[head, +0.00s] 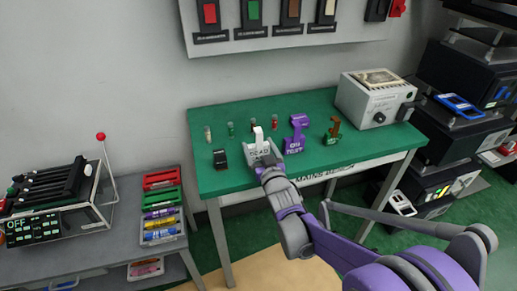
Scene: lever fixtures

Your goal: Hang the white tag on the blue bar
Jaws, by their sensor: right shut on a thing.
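My right gripper (262,155) reaches over the green tabletop (225,187) from the lower right. It is shut on a white lever (258,134), an upright piece on a pale fixture with dark lettering. The fingertips are small here, and the exact grip is partly hidden. I cannot make out a separate white tag. I see no clear blue bar on the table; a blue frame-like piece (459,105) lies on the black equipment at the right. A blue stick (160,234) lies in the rack at the left. My left gripper is not in view.
A purple lever fixture (296,136) and a brown and green one (333,132) stand just right of my gripper. A small black fixture (220,158) stands left. A grey box (376,98) fills the table's right end. A slider console (55,205) with a red-knobbed lever stands far left.

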